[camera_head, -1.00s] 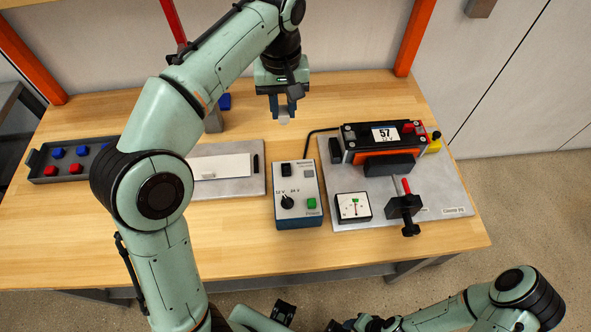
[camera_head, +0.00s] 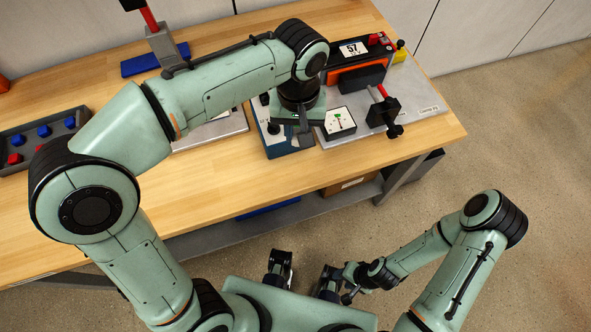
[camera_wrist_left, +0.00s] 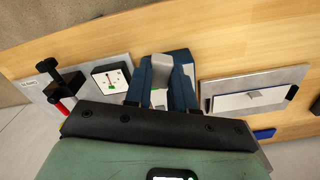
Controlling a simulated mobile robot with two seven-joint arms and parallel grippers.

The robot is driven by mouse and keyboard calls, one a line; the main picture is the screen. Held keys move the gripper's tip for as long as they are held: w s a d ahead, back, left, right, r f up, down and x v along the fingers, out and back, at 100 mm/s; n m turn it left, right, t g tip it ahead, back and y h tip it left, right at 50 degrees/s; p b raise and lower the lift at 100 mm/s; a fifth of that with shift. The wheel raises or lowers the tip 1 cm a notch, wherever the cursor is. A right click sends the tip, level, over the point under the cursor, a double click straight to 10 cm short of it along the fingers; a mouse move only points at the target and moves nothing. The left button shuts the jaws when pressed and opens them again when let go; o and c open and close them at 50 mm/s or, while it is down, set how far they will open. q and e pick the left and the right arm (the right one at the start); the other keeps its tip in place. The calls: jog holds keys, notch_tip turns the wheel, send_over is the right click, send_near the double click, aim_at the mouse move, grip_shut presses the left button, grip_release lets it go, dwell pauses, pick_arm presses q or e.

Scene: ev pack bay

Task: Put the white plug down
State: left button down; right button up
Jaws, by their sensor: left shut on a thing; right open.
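My left gripper (camera_head: 303,126) is over the right part of the blue-grey tester box (camera_head: 272,142) and hides much of it in the head view. It is shut on the white plug, which the hand hides in the head view. In the left wrist view a pale grey-white piece, apparently the plug (camera_wrist_left: 162,65), shows in front of the hand with the tester (camera_wrist_left: 183,78) behind it. I cannot tell whether the plug touches the tester. My right gripper (camera_head: 349,288) is open and empty, low in front of the bench, away from the tester.
A small meter (camera_head: 339,122), a black clamp (camera_head: 383,112) and a battery module (camera_head: 357,65) stand to the right on a grey plate (camera_head: 428,104). A tray (camera_head: 20,138) with blue and red pieces is at left. The bench's front strip (camera_head: 240,172) is clear.

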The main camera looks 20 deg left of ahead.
pick_arm(q)
notch_tip(320, 180, down, 17)
jog(key=shift+r+b, duration=0.2)
jog(key=shift+b, duration=1)
jog(key=shift+f, duration=0.1)
jog(key=shift+f, duration=0.15)
jog(key=c, duration=0.9)
grip_release()
jog(key=shift+c, duration=0.2)
jog(key=shift+w+r, duration=0.1)
jog(key=shift+r, duration=0.5)
notch_tip(320, 180, up, 11)
jog(key=shift+r+p, duration=0.2)
jog(key=shift+p, duration=0.75)
